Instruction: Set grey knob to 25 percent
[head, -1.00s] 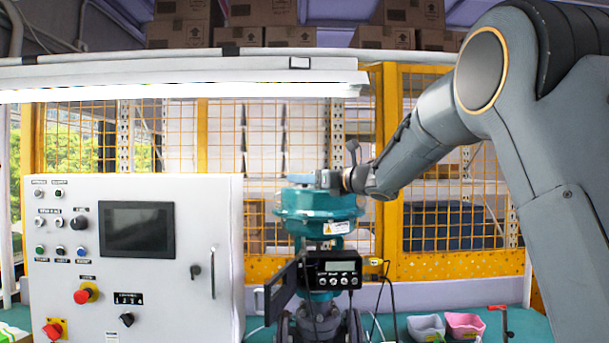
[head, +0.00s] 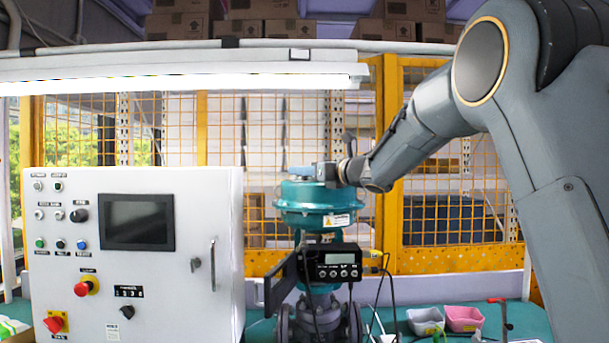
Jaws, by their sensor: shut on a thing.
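The teal valve actuator (head: 318,200) stands right of the white control cabinet. A small grey-blue piece (head: 301,171), which looks like the grey knob, sits on top of it. My gripper (head: 318,174) reaches in from the right at the actuator's top and is shut on this piece. The fingers are small and partly merge with it, so the exact grip and the knob's angle cannot be read. The black positioner box (head: 334,265) with a small display hangs on the valve below; its digits are too small to read.
The white control cabinet (head: 225,255) with screen, buttons and a door handle stands close on the left. Cables run down right of the positioner. A grey bin (head: 425,320) and a pink bin (head: 464,318) stand on the green bench at right. A yellow mesh fence closes the back.

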